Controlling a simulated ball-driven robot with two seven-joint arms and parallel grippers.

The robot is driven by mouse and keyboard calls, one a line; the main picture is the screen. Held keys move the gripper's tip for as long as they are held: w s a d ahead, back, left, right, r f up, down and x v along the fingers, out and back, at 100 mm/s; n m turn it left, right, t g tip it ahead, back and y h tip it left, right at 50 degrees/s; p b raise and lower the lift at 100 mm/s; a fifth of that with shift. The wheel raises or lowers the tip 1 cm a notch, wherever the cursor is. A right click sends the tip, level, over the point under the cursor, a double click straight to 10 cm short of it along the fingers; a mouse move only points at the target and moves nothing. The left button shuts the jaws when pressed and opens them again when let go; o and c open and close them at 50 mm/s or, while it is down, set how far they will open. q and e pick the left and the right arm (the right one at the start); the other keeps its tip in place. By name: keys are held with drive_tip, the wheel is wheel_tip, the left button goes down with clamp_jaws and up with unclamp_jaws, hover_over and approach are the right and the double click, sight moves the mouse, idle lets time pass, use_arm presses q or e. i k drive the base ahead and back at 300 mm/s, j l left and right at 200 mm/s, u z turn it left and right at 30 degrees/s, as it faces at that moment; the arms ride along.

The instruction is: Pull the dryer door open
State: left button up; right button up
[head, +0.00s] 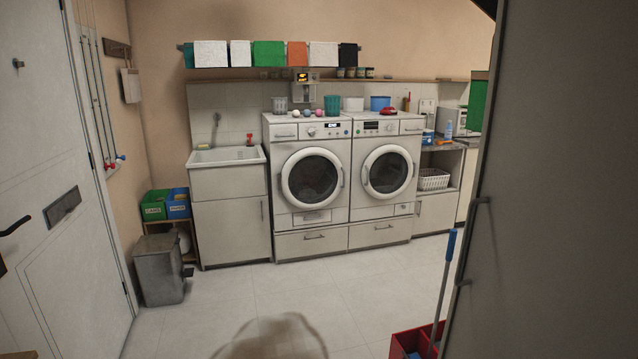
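Two white front-loading machines stand side by side against the far wall in the head view. The left machine (330,212) has a round door (312,178) with a white ring, dark glass and a handle (341,178) at its right edge. The right machine (357,205) has a similar round door (388,172) with a handle (366,175) at its left edge. Both doors look shut. I cannot tell from any label which machine is the dryer. Neither of my grippers is in view.
Tiled floor (240,300) lies clear before the machines. A grey bin (160,268) and a sink cabinet (230,225) stand left. A tall grey panel (560,180) blocks the right side. A red bucket (405,345) with a blue-handled mop (445,275) stands at the front right.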

sight(283, 179)
drive_tip(key=i+u, duration=0.4)
drive_tip(key=i, duration=0.3)
drive_tip(key=i+j, duration=0.1)
drive_tip(key=i, duration=1.15)
drive_tip(key=i+j, duration=0.1)
drive_tip(key=i, duration=1.1)
drive_tip(key=i+l+z, duration=0.15)
drive_tip(key=i+z, duration=0.65)
drive_tip(key=i, duration=0.15)
drive_tip(key=i+j+z, duration=0.1)
drive_tip(key=i+z, duration=0.35)
drive_tip(key=i+j+z, duration=0.4)
drive_tip(key=i+l+z, duration=0.25)
drive_tip(key=i+z, duration=1.05)
drive_tip(key=i, duration=0.15)
drive_tip(key=i+j+z, duration=0.3)
drive_tip(key=i+z, duration=0.15)
drive_tip(key=i+u, duration=0.15)
drive_tip(key=u, duration=0.35)
drive_tip(key=i+l+u, duration=0.1)
drive_tip(key=u, duration=0.35)
drive_tip(key=i+l+u, duration=0.1)
drive_tip(key=u, duration=0.4)
drive_tip(key=i+l+u, duration=0.1)
drive_tip(key=u, duration=0.35)
